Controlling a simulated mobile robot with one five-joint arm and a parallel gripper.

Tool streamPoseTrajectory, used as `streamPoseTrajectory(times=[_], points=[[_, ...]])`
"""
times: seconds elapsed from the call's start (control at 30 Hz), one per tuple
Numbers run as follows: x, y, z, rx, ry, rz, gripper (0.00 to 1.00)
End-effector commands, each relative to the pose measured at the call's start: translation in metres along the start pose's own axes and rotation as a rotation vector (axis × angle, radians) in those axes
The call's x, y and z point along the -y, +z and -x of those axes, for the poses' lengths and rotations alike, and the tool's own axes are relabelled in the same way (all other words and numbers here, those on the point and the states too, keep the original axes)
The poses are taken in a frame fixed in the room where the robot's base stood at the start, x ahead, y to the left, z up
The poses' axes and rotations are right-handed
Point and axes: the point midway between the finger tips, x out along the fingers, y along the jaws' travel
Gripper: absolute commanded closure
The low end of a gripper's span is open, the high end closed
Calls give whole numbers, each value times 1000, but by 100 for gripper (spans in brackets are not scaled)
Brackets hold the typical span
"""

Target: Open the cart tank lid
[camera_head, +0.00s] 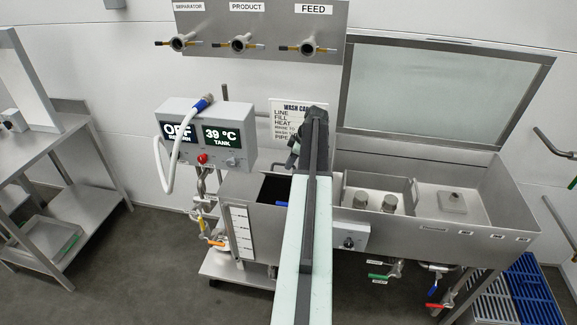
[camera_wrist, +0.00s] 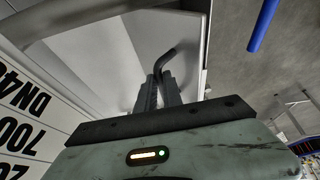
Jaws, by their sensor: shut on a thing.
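The cart tank (camera_head: 238,190) is a steel box on a low cart, left of my arm in the head view. Its top shows a dark opening beside my arm. In the wrist view my gripper (camera_wrist: 160,80) is shut on a dark bent handle (camera_wrist: 181,42). A pale grey panel, apparently the lid (camera_wrist: 100,70), lies behind the fingers and looks tilted in this view. In the head view the arm covers most of the gripper and the right side of the cart tank, so the lid's angle is hard to tell.
A control box (camera_head: 205,133) reading 39 °C stands left of the cart tank, with a white hose. The large evaporator tank (camera_head: 440,235) with its raised glass lid (camera_head: 440,90) is on the right. A steel table (camera_head: 85,205) stands far left. A blue rod (camera_wrist: 263,25) shows in the wrist view.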

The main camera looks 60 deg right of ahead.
Motion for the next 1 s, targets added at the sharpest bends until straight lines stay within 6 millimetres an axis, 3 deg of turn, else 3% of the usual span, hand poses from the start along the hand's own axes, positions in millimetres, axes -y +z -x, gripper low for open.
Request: streamPoseTrajectory(times=[0.17,0.63,0.7,0.73,1.0], points=[[-9,0,1,3,7,-2,100],[-10,0,1,3,6,-1,100],[-10,-1,1,4,6,0,75],[-9,-1,1,3,5,0,68],[-8,-2,1,1,2,1,68]])
